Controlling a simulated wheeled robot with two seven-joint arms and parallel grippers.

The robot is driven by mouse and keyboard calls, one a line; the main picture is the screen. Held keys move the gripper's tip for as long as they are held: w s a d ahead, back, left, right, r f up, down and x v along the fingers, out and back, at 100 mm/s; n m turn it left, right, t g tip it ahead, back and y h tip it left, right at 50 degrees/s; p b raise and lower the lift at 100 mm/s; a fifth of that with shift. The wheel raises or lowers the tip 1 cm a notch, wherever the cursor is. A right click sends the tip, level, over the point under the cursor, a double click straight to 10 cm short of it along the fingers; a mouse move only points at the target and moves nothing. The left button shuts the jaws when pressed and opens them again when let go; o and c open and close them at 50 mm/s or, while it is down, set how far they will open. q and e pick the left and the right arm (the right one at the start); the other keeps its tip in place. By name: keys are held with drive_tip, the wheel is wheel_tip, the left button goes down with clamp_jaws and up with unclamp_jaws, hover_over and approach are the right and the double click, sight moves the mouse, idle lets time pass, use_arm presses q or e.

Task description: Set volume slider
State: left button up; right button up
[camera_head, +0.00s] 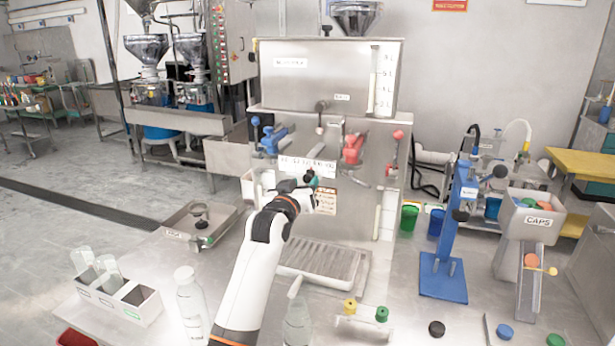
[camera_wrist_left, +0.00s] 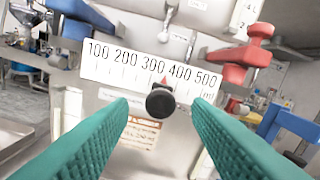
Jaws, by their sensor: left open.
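The volume slider's round black knob (camera_wrist_left: 160,102) sits below a white scale plate (camera_wrist_left: 150,68) marked 100 to 500 ml. A small red pointer (camera_wrist_left: 163,80) above the knob stands just right of the 300 mark. In the head view the scale plate (camera_head: 305,165) is on the front of the steel machine; my gripper covers the knob area. My left gripper (camera_head: 314,184) is in front of the plate. Its green fingers are open, one on each side of the knob, with visible gaps in the wrist view. My right gripper is not in view.
A blue valve handle (camera_head: 270,138) and a red valve handle (camera_head: 353,148) stick out above the scale. A drip tray (camera_head: 322,262) lies below. Bottles (camera_head: 190,303), a blue stand (camera_head: 445,275) and a caps dispenser (camera_head: 531,222) stand on the steel table.

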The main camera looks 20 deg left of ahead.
sight(307, 180)
use_arm(q)
drive_tip(key=shift+w, duration=1.7)
clamp_jaws()
